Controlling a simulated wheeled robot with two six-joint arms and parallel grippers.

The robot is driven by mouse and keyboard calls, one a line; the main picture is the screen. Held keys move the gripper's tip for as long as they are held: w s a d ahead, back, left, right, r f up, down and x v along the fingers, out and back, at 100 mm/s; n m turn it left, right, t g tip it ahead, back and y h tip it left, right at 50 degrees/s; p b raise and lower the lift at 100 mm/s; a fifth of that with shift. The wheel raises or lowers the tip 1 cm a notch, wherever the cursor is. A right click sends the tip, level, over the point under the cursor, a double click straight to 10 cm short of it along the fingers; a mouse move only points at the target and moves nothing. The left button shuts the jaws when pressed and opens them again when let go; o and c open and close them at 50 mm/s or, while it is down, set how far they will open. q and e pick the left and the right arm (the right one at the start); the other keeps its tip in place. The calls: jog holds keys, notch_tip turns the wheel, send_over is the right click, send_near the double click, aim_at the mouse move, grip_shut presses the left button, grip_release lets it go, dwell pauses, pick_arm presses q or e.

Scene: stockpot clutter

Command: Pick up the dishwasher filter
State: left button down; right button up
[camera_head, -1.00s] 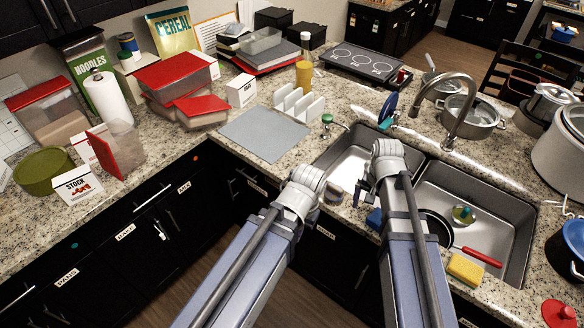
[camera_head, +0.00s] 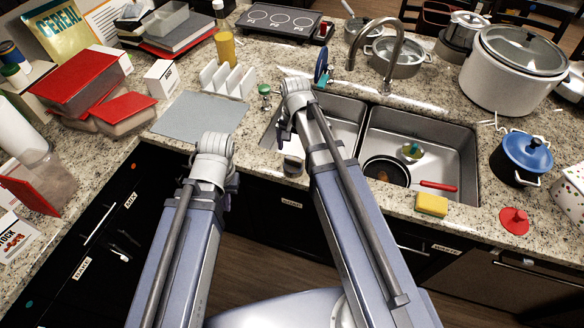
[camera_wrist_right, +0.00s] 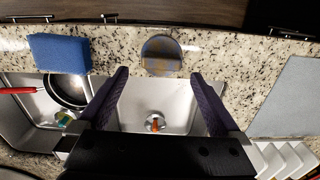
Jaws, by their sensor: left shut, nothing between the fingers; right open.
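The dishwasher filter, as I take it, is a small round cup with a greyish mesh look. It stands on the front strip of the counter before the left sink basin, in the head view (camera_head: 292,166) and in the right wrist view (camera_wrist_right: 161,55). My right gripper (camera_wrist_right: 160,75) is open and empty, with its two dark fingers spread on either side of the filter's line. In the head view my right gripper (camera_head: 284,132) hangs close above the filter, partly hidden by its wrist. My left gripper (camera_head: 226,200) is shut, low before the counter's front, mostly hidden behind its wrist.
The double sink (camera_head: 456,136) holds a pan (camera_head: 386,171) with a red handle. The faucet (camera_head: 386,40) stands behind. A grey mat (camera_head: 200,116) and white rack (camera_head: 224,80) are left.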

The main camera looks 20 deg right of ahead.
aim_at(294, 159)
pick_arm(q)
jog(key=shift+f, duration=0.45)
pick_arm(e)
jog(key=shift+f, duration=0.45)
notch_tip(294, 159, down, 5)
jog(key=b, duration=0.5)
jog(key=shift+a+f, duration=0.1)
jog(key=shift+a, duration=0.05)
pick_arm(q)
notch_tip(294, 159, down, 5)
jog(key=shift+f, duration=0.1)
pick_arm(e)
jog(key=shift+c, duration=0.2)
jog(key=c, duration=1.1)
jog(key=shift+c, duration=0.2)
pick_arm(q)
jog(key=shift+r, duration=0.2)
